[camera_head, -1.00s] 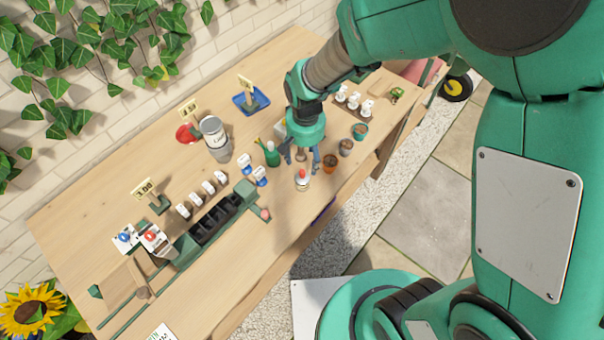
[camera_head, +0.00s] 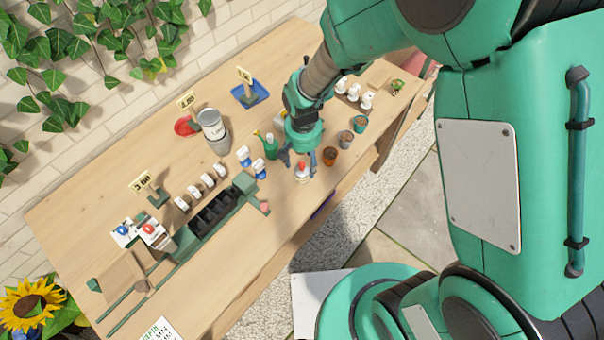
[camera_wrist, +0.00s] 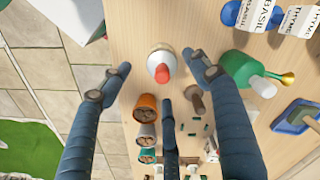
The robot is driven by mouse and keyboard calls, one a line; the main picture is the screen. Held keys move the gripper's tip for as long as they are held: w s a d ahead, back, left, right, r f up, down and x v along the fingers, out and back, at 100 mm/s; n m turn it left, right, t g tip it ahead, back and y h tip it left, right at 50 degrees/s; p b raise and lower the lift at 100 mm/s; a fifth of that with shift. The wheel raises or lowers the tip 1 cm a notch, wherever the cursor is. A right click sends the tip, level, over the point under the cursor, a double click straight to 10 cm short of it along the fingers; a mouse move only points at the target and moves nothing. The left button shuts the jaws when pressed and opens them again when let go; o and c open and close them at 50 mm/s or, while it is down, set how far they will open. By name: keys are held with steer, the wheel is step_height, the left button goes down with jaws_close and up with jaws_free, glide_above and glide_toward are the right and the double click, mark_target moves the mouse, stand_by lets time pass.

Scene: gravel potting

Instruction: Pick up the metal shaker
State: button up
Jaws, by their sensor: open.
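A small pale, silvery container with a red tip (camera_head: 301,174) stands upright near the table's front edge. It looks like the shaker, but I cannot be sure that it is metal. In the wrist view its rounded top and red tip (camera_wrist: 158,66) show between the spread fingers. My gripper (camera_head: 298,160) is open and points down over it. The wrist view shows the open fingers (camera_wrist: 160,80) with a gap on both sides of the container, and nothing held.
Blue-capped bottles (camera_head: 259,170) stand to the left. An orange pot (camera_head: 330,157) and more small pots stand to the right. A black rack (camera_head: 214,210) is farther left. The table's front edge is close.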

mark_target(302, 173)
steer(key=shift+f, duration=1.6)
steer(key=shift+w+a+f+b, duration=0.1)
steer(key=shift+f+b, duration=0.45)
steer(key=shift+f, duration=0.75)
steer(key=shift+a+f+b, duration=0.1)
steer(key=shift+f+b, duration=0.4)
steer(key=shift+f, duration=0.8)
steer(key=c, duration=1.3)
steer(key=shift+r, duration=0.1)
